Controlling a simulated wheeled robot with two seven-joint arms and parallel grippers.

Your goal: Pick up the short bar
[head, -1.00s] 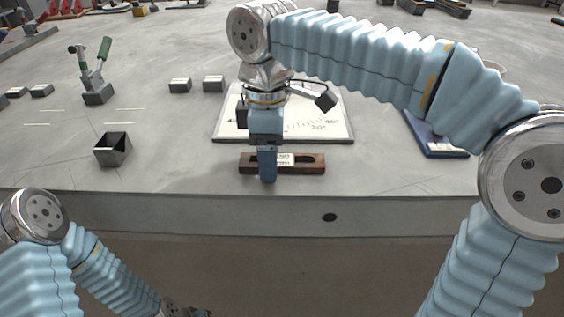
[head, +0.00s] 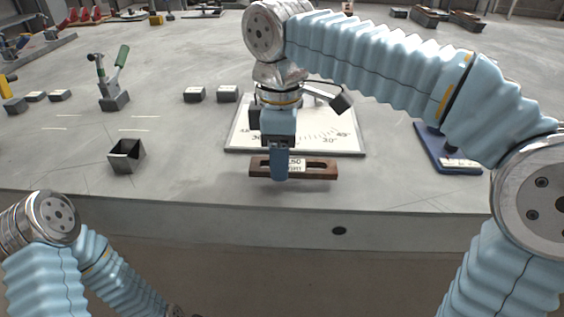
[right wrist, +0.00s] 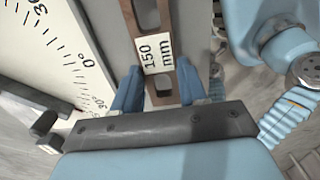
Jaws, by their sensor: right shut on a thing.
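The short bar (head: 312,174) is brown and slotted, with a white label that reads 150 mm in the right wrist view (right wrist: 158,54). My right gripper (head: 279,176) points down and is shut on the bar near its middle, with one finger hiding part of it. In the right wrist view the bar lies between the two blue fingers (right wrist: 163,95). The bar looks slightly above the table, near the front edge, with a dark shadow below it. My left arm shows at the lower left of the head view, but its gripper is out of the picture.
A white angle-scale plate (head: 346,147) lies just behind the bar. A square open box (head: 126,156), a green-handled clamp (head: 114,100) and small dark blocks (head: 195,95) stand left. A blue tray (head: 442,160) lies right. The table's front edge (head: 200,205) is close.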

